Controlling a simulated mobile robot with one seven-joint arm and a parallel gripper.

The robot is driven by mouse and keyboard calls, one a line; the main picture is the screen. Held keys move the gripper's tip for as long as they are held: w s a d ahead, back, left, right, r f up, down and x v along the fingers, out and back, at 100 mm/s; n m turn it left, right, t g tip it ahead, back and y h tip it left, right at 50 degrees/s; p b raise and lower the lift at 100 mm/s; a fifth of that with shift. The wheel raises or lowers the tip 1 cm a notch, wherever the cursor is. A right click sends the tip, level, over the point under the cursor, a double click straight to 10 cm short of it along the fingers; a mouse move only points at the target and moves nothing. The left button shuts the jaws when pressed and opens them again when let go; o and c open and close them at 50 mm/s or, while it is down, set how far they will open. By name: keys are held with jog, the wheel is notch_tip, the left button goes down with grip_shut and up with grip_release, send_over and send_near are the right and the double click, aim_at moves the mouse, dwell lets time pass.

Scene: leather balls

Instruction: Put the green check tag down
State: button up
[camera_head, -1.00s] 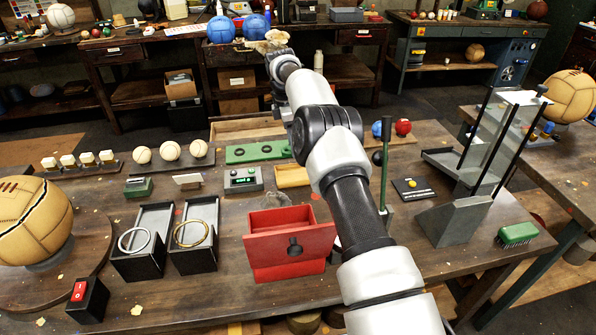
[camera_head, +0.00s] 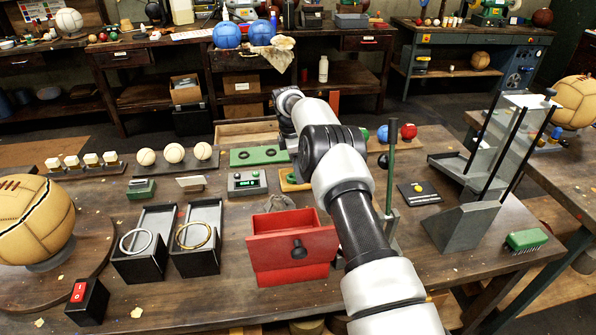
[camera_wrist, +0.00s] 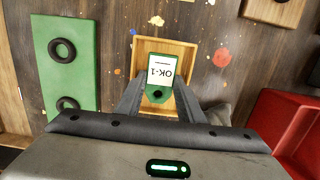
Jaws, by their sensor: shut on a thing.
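The green check tag (camera_wrist: 159,75) has a white label reading OK-1. In the wrist view it lies between my two fingers, over a small square wooden tray (camera_wrist: 190,48). My gripper (camera_wrist: 160,88) is shut on the tag. I cannot tell whether the tag touches the tray floor. In the head view the tray (camera_head: 287,186) is on the bench behind the red box, partly covered by my arm. My fingers are hidden there.
A green plate with black rings (camera_wrist: 66,80) lies left of the tray, and the red box (camera_wrist: 285,125) stands right. In the head view, a grey device with a green display (camera_head: 247,181) is close left of the tray.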

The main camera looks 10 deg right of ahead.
jog(key=o, duration=0.8)
jog(key=shift+f, duration=0.1)
